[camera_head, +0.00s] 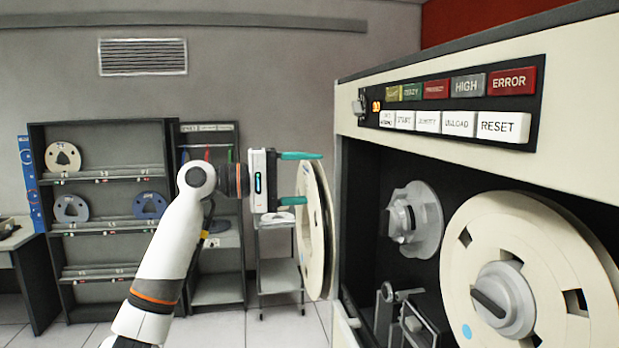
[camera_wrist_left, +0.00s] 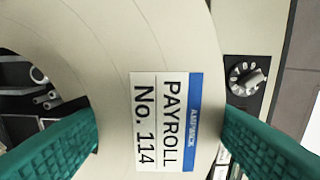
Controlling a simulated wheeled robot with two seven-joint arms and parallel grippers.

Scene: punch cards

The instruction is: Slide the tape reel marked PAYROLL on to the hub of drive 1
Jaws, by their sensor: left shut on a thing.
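The tape reel marked PAYROLL (camera_head: 314,250) is a cream disc, upright and seen nearly edge-on in the head view. In the left wrist view its label (camera_wrist_left: 165,120) reads "PAYROLL No. 114" beside a blue stripe. My left gripper (camera_head: 312,178) has teal fingers and is shut on this reel, one finger on each side of the label. The reel is held in the air, left of the tape drive (camera_head: 355,160). An empty grey hub (camera_head: 412,220) shows inside the drive's dark bay, apart from the reel. No drive number is legible. My right gripper is not in view.
Another cream reel (camera_head: 462,285) sits on a lower hub (camera_head: 502,300) at the right. The button panel (camera_head: 450,100) is above the bay. A shelf rack (camera_head: 100,205) with several reels and a small cart (camera_head: 279,275) stand behind.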

